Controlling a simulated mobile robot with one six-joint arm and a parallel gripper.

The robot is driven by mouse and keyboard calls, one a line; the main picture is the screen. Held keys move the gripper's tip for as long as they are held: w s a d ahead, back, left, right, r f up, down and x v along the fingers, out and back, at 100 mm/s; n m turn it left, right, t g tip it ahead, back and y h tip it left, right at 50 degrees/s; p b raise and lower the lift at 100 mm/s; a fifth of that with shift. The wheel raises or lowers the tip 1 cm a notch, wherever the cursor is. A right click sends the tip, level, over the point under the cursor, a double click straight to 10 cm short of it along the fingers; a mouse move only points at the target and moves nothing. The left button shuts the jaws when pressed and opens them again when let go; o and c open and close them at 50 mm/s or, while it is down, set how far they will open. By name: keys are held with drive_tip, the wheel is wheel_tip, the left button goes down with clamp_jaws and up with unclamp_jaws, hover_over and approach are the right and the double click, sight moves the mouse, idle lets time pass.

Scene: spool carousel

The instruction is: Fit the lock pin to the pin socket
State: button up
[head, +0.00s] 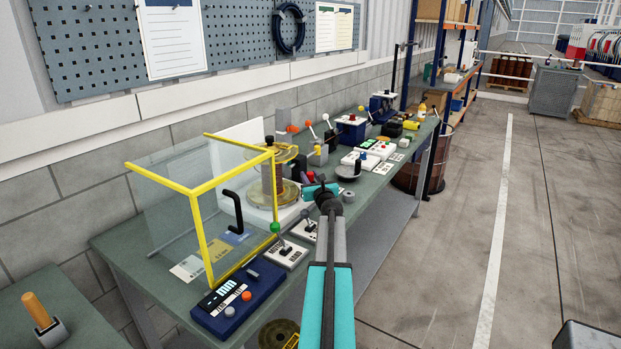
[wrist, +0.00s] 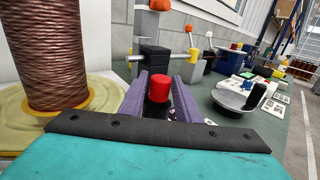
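My gripper's two purple fingers (wrist: 162,94) show in the wrist view, set apart with a red-capped dark upright cylinder (wrist: 160,90) between them; it appears to be the lock pin. Its lower part is partly hidden by my gripper's dark front edge. I cannot tell whether the fingers press on it. In the head view my gripper (head: 311,184) is beside the guarded spool, with a small red part (head: 310,176) at the fingers. I cannot pick out the pin socket for certain.
A copper-wound spool (wrist: 50,50) stands on a yellow disc (wrist: 30,118) close on the left. A clear guard with a yellow frame (head: 202,235) is left of my arm. A grey round dish (wrist: 237,101) is at right.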

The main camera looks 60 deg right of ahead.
drive_tip(key=shift+o, duration=1.2)
drive_tip(key=shift+s+a, duration=0.1)
drive_tip(key=shift+s, duration=0.05)
drive_tip(key=b+v, duration=0.2)
drive_tip(key=v, duration=1.1)
drive_tip(key=shift+s+a+b, duration=0.2)
drive_tip(key=shift+b, duration=0.15)
